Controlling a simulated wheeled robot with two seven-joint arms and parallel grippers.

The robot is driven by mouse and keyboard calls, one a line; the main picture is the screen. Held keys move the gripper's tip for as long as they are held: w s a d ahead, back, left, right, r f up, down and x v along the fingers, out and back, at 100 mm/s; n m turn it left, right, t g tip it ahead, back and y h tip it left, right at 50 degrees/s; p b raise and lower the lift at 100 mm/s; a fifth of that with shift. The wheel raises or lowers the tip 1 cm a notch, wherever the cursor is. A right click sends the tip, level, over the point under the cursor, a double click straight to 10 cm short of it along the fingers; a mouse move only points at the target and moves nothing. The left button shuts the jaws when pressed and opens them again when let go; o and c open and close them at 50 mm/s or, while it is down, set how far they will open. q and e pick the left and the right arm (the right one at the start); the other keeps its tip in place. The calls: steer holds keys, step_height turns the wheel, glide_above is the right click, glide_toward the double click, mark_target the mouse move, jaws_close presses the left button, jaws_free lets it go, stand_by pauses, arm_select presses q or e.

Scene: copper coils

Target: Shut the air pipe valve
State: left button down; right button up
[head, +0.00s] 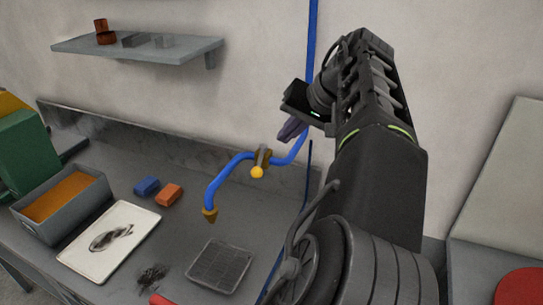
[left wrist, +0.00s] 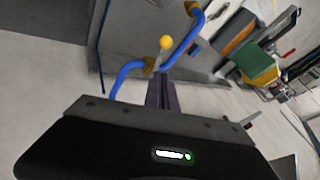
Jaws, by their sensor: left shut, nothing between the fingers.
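The blue air pipe (head: 222,177) runs down the wall and bends out over the bench, ending in a brass nozzle (head: 209,215). Its brass valve (head: 263,157) has a lever with a yellow ball knob (head: 257,172). The knob also shows in the left wrist view (left wrist: 166,42), with the blue pipe (left wrist: 127,70) on both sides. My left gripper (head: 284,137) is shut and empty, up and to the right of the valve in the head view. In the left wrist view its fingers (left wrist: 160,80) point toward the valve. Whether they touch it I cannot tell. My right gripper is not seen.
The grey bench holds a grey bin (head: 60,207), a white tray (head: 88,249) with a dark smear, a blue block (head: 147,186), an orange block (head: 169,195) and a dark grid tray (head: 219,266). A wall shelf (head: 140,48) is at upper left.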

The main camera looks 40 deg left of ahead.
mark_target(260, 160)
arm_select(q)
steer(key=shift+n+h, duration=0.3)
steer(key=shift+n, duration=0.2)
steer(key=w+d, duration=0.2)
steer(key=d, duration=0.1)
steer(key=shift+d+f, duration=0.1)
steer(key=shift+d, duration=0.15)
steer(key=shift+w, duration=0.1)
steer(key=s+a+f+b, duration=0.2)
steer(key=a+f, duration=0.6)
steer(key=f, duration=0.1)
steer(key=shift+s+a, duration=0.15)
steer(key=shift+a, duration=0.15)
